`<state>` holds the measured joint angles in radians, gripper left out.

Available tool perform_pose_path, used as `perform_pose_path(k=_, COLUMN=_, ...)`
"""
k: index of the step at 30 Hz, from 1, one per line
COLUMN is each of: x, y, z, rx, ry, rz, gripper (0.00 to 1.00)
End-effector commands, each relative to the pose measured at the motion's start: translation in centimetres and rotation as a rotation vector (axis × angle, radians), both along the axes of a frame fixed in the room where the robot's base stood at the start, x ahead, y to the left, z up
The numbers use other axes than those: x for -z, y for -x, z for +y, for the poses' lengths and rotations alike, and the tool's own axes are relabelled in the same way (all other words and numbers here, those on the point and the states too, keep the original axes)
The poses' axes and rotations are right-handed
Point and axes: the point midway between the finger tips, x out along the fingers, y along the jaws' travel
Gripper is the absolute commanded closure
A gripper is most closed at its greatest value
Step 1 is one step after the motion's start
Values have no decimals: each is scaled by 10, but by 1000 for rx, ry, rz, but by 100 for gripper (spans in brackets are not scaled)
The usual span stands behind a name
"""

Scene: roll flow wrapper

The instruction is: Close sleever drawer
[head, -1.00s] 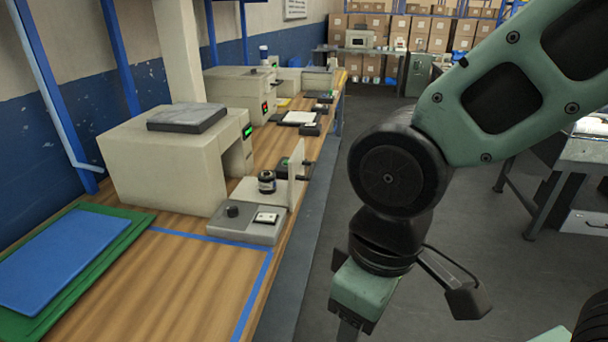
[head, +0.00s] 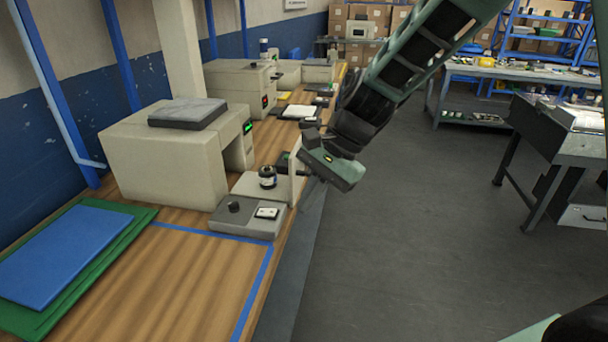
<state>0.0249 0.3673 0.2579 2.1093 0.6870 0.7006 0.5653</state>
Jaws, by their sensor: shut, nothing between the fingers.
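The sleever (head: 160,155) is a beige machine with a grey slab on top, standing on the wooden bench. Its drawer (head: 243,187) is out toward the aisle, with a dark, white-labelled jar (head: 267,177) standing on it. The drawer's upright front panel (head: 296,178) faces the aisle. My gripper (head: 310,178) is at the aisle side of this panel, close to it. Its green body hides the handles, and its fingers are small and mostly hidden. It holds nothing that I can see. I cannot tell whether it touches the panel.
A grey control box (head: 248,216) with a knob sits in front of the drawer. Blue and green mats (head: 62,252) lie at the left. More machines (head: 240,88) stand farther along the bench. The grey aisle floor (head: 420,220) is clear; a grey table (head: 560,135) stands at the right.

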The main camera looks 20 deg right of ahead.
Motion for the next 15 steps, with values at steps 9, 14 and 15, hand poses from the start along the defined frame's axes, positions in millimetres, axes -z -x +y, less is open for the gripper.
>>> perform_pose_path(k=9, x=33, y=-154, z=-131, rx=912, ry=-300, rz=301, gripper=100)
perform_pose_path(k=14, x=40, y=-171, z=-151, rx=1023, ry=-348, rz=339, gripper=100)
perform_pose_path(k=15, x=42, y=-172, z=-150, rx=1027, ry=-350, rz=342, gripper=100)
